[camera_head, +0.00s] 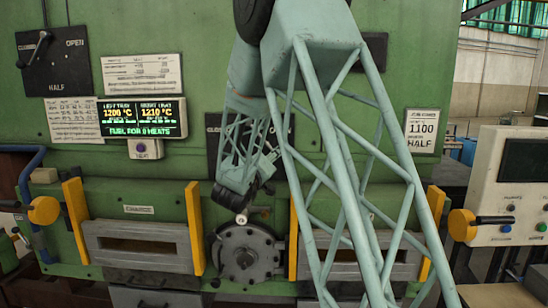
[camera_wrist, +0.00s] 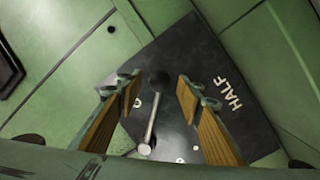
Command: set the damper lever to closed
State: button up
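In the wrist view, a lever with a black ball knob (camera_wrist: 158,82) and a bright metal shaft stands on a black plate (camera_wrist: 240,75) marked HALF. My gripper (camera_wrist: 157,90) is open, its two wood-coloured fingers on either side of the knob, with visible gaps. I cannot tell whether it touches either finger. In the head view, the black centre plate (camera_head: 214,135) is mostly hidden behind my arm, and so is its lever. Another lever (camera_head: 39,47) sits on a black plate at the upper left marked OPEN and HALF. No name on either plate is readable as damper.
A lit display (camera_head: 143,118) shows 1200 °C and 1210 °C. A round hatch (camera_head: 246,254) with a pale knob sits below my wrist, between yellow bars (camera_head: 195,229). A sign (camera_head: 422,131) at right reads 1100 HALF. A control box (camera_head: 512,185) stands at the far right.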

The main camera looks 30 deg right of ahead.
jog(key=shift+x, duration=1.5)
jog(key=shift+c, duration=0.5)
jog(key=c, duration=1.1)
